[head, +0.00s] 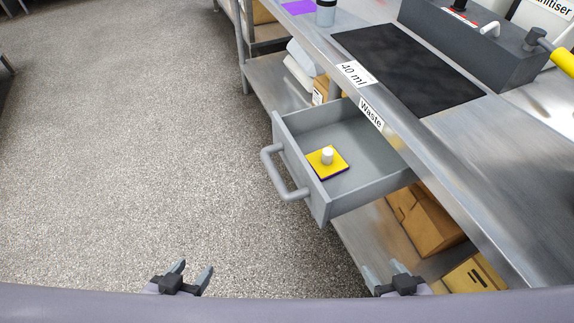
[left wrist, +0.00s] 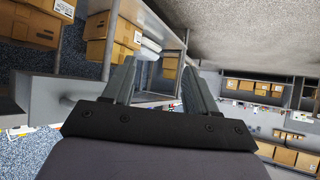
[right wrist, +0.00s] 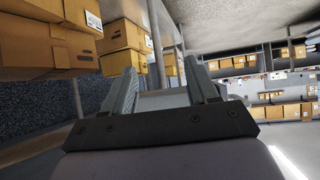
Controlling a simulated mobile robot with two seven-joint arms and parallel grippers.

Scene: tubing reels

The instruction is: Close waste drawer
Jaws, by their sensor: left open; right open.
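The grey waste drawer (head: 330,207) is pulled open from under the steel bench, below the "Waste" label (head: 371,114). Its bar handle (head: 282,177) is on its front, facing the open floor. A yellow square piece (head: 328,165) with a white cylinder (head: 327,155) on it lies inside the drawer. My left gripper (head: 190,274) is open and empty, low over the floor, apart from the drawer on its near left side. My right gripper (head: 385,274) is open and empty, nearer than the drawer and apart from it. In the wrist views, both pairs of fingers are spread with nothing between them.
The steel bench (head: 505,150) runs along the right, with a black mat (head: 408,68) and a dark grey unit (head: 465,40) on it. A lower shelf (head: 375,243) holds cardboard boxes (head: 428,222). The speckled floor (head: 140,130) left of the drawer is clear.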

